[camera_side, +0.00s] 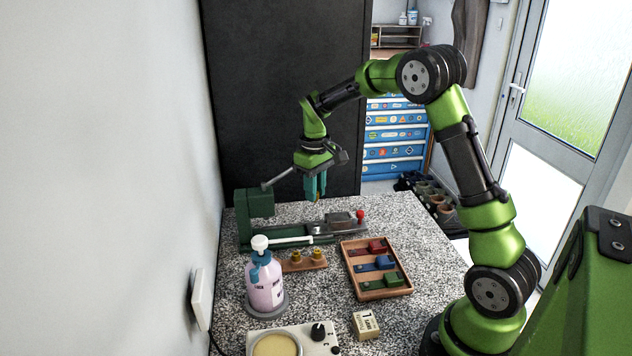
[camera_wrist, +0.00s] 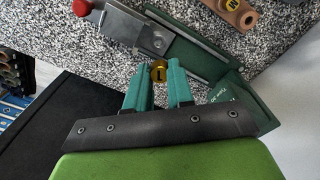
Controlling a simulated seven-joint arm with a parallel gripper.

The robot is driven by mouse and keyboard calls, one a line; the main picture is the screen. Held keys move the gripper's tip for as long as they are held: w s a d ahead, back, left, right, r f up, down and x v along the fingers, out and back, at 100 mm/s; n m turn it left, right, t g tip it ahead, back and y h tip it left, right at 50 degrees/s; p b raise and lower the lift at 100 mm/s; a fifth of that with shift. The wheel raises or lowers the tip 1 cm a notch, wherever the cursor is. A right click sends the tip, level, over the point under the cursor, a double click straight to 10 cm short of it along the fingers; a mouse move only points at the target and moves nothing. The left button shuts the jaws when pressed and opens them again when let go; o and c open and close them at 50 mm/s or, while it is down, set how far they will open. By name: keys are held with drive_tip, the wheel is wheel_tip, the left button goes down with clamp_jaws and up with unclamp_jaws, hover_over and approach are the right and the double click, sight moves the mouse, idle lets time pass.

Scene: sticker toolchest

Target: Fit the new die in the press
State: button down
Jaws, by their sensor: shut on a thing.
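My gripper (camera_side: 316,188) points down above the bed of the green press (camera_side: 256,204), just right of its upright head. Its teal fingers are shut on a small brass die (camera_wrist: 159,71), whose round marked end shows between the fingertips in the wrist view. The die is held above the press, apart from it as far as I can see. The press also shows in the wrist view (camera_wrist: 205,58), with a grey metal block (camera_wrist: 150,36) on its bed. A wooden holder (camera_side: 290,267) with two brass dies (camera_side: 318,254) stands in front of the press.
A pump bottle (camera_side: 264,285) stands front left of the holder. A wooden tray (camera_side: 384,291) with red, blue and green blocks lies to the right. A red knob (camera_side: 360,214) sits at the press's right end. A small box (camera_side: 365,325) and a dial device (camera_side: 318,333) are in front.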

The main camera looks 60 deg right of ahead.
drive_tip(key=shift+d, duration=0.15)
drive_tip(key=shift+f, duration=0.1)
drive_tip(key=shift+f, duration=2.85)
drive_tip(key=shift+f, duration=1.05)
drive_tip(key=c, duration=0.9)
unclamp_jaws()
wheel_tip(320, 180, up, 17)
drive_tip(key=shift+f, duration=0.1)
